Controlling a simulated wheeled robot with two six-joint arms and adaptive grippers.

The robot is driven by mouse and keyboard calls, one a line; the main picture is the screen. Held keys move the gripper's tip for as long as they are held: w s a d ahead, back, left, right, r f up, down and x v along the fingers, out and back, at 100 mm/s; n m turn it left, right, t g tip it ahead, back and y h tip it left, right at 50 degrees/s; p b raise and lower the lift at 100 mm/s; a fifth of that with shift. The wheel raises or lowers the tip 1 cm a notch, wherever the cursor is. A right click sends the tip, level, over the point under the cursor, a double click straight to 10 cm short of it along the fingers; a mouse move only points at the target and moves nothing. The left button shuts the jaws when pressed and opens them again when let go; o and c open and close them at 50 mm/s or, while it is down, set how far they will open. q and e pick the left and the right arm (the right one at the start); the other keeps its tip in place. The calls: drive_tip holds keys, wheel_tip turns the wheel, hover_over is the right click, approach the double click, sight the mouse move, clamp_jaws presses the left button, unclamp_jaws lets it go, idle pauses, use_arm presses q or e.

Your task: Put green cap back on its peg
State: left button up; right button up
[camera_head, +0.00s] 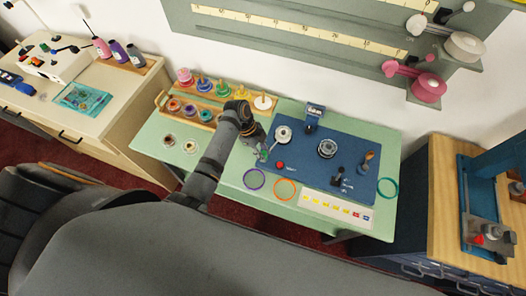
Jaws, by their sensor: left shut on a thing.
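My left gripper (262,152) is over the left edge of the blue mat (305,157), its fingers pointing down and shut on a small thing. A bit of green shows at its fingertips, which looks like the green cap, mostly hidden by the fingers. A wooden rack (158,100) at the back left of the table holds coloured pieces on pegs, among them a green one (222,89) and a white one (262,102). I cannot tell which peg is bare. My right gripper is not in view.
A silver round dish (283,133) and a red knob (280,165) are close to the gripper. A round metal piece (327,148) and a blue device (314,117) stand on the mat. Purple (254,179) and orange (284,190) rings lie in front. Two small jars (190,146) stand left of my arm.

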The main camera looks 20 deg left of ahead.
use_arm(q)
drive_tip(key=o, duration=0.8)
drive_tip(key=shift+r, duration=0.1)
wheel_tip(320, 180, up, 7)
drive_tip(key=p, duration=0.8)
idle(0.6)
